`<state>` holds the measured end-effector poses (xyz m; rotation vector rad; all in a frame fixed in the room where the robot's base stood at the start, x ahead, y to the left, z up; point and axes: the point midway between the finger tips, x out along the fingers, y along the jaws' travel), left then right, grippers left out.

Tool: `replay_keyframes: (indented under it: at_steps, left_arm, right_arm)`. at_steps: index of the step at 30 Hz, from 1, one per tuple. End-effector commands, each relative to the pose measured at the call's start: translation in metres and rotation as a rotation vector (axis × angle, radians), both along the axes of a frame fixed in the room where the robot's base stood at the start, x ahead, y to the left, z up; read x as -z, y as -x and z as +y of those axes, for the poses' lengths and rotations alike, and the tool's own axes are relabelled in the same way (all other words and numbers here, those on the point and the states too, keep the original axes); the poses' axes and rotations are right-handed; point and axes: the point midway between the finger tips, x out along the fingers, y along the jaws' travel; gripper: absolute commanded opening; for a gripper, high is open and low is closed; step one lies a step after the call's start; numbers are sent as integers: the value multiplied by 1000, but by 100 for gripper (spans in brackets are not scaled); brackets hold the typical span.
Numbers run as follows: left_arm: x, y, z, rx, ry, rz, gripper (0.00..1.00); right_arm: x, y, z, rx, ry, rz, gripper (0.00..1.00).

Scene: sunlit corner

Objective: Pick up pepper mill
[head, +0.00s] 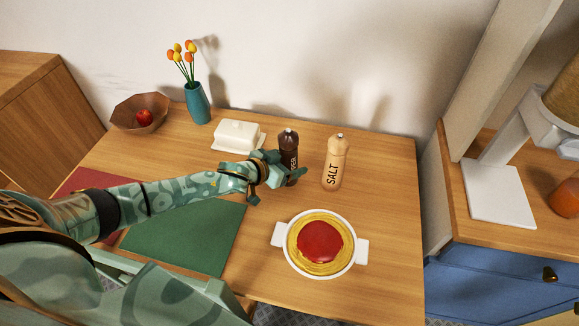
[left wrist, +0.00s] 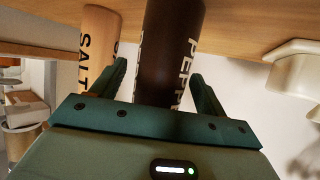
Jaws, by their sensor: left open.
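The pepper mill (head: 289,141) is dark brown with pale lettering and stands upright on the wooden table. My left gripper (head: 277,174) is at the mill, its fingers reaching to either side of it, and hides part of its body. In the left wrist view the pepper mill (left wrist: 170,50) lies between the two green fingertips of the open left gripper (left wrist: 158,80). My right gripper is not in view.
A light wooden salt mill (head: 334,163) stands close to the right. A white butter dish (head: 238,136) is to the left. A white pot (head: 290,262) of pasta with red sauce sits in front. A teal vase (head: 197,103) and a bowl (head: 128,112) are at the back left.

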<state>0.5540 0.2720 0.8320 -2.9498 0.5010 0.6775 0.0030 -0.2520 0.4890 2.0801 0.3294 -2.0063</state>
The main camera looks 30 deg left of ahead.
Motion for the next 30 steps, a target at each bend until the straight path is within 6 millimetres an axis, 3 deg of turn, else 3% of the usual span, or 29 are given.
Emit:
replay_keyframes:
  at_steps: [8,12,14,23,30]
  left_arm:
    - [1,-3,-1,0,-1,0,71]
    - [1,-3,-1,-1,0,0,32]
    - [1,-3,-1,-1,-1,1,18]
    - [-1,-3,-1,-1,0,-1,18]
    - [-29,-4,0,0,0,-5,18]
  right_arm:
    - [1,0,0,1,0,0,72]
    - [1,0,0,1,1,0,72]
    - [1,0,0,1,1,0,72]
    - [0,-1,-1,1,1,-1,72]
    - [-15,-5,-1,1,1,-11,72]
